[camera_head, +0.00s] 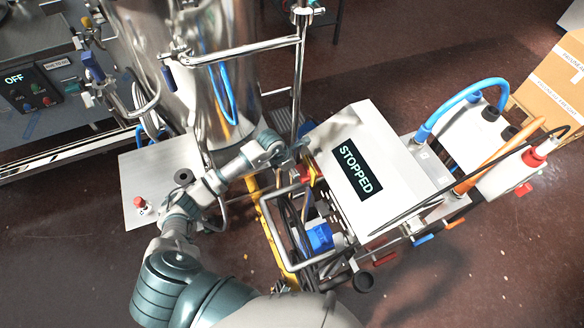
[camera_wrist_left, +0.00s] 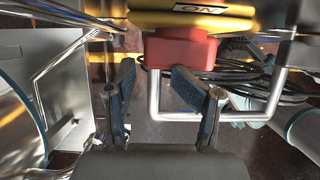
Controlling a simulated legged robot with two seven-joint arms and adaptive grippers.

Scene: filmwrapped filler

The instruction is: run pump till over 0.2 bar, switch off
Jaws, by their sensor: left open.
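The pump unit is a white box (camera_head: 366,160) on a wheeled frame, and its dark display (camera_head: 357,170) reads STOPPED. A red switch handle (camera_wrist_left: 181,48) sits under a yellow housing (camera_wrist_left: 190,19) with a label reading ON upside down in the left wrist view. The red and yellow part also shows small at the box's left side (camera_head: 306,174) in the head view. My left gripper (camera_wrist_left: 153,68) is open and empty, its fingertips close to the red handle's lower edge. I cannot tell whether they touch it. No pressure reading is legible. My right gripper is not in view.
A grey bent-tube handle (camera_head: 272,235) stands in front of the cart. A steel tank (camera_head: 205,75) is behind my left arm. A grey box with a red button (camera_head: 139,202) is at left. A panel display (camera_head: 17,78) reads OFF. Blue hose (camera_head: 455,100) loops at right.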

